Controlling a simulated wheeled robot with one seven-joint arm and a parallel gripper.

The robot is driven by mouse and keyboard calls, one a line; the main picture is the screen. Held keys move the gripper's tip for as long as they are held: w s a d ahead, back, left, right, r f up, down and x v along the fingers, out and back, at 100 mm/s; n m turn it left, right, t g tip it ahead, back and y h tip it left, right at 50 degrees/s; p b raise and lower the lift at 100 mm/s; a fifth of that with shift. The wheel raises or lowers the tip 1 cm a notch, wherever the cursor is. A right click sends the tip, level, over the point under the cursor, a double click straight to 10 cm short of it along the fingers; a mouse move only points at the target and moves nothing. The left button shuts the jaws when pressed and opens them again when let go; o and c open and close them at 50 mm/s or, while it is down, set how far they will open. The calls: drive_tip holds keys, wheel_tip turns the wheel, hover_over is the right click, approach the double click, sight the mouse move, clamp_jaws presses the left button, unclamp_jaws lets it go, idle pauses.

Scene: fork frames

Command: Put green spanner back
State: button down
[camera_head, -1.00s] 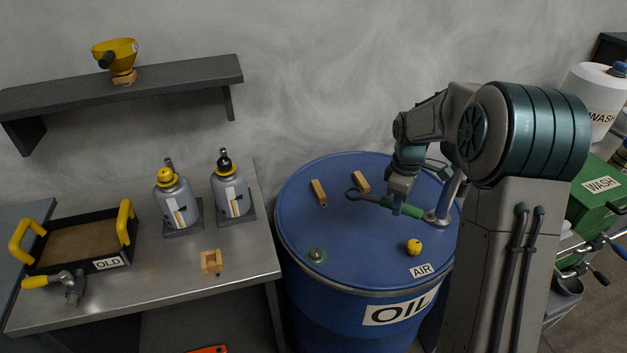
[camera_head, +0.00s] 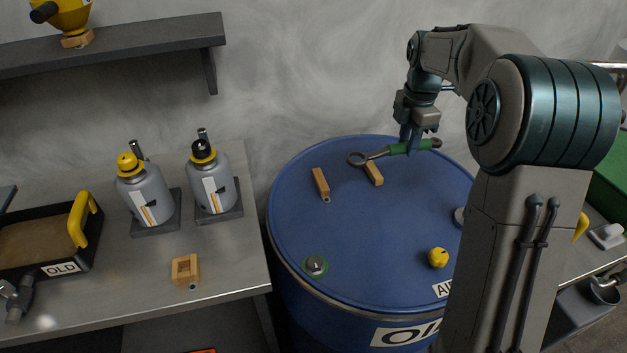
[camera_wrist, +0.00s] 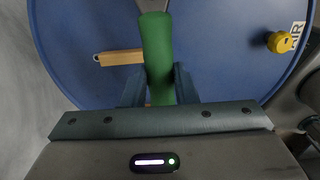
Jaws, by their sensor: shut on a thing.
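The green spanner (camera_head: 398,149) has a green grip and a dark metal ring end pointing left. My gripper (camera_head: 411,146) is shut on its green grip and holds it above the far side of the blue oil drum (camera_head: 370,230). The grip also shows between the fingers in the wrist view (camera_wrist: 157,55), with its metal end cut off at the top. Two wooden blocks lie on the drum lid: the left block (camera_head: 320,184) and the right block (camera_head: 374,174), which sits just below the spanner's ring end in the picture.
A yellow knob (camera_head: 438,257) and a grey bolt on a green disc (camera_head: 316,265) are on the drum lid. Left is a metal bench with two grey bottles (camera_head: 212,180), a wooden holder (camera_head: 186,270) and a tray marked OLD (camera_head: 60,268). A shelf (camera_head: 120,48) hangs above the bench.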

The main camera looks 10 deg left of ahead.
drive_tip(key=shift+a, duration=0.15)
drive_tip(key=w+a+f, duration=0.1)
drive_tip(key=a+f, duration=0.2)
drive_tip(key=w+a+f+p, duration=0.1)
drive_tip(key=a+f, duration=0.2)
drive_tip(key=a, duration=0.1)
drive_tip(key=w+a+f+p, duration=0.1)
drive_tip(key=w+a+f, duration=0.1)
drive_tip(key=a+f, duration=0.1)
drive_tip(key=shift+a+f, duration=0.35)
drive_tip(key=shift+a, duration=0.05)
drive_tip(key=shift+f, duration=0.5)
drive_tip(key=shift+f, duration=0.15)
drive_tip(key=c, duration=1.1)
unclamp_jaws()
drive_tip(key=shift+c, duration=0.2)
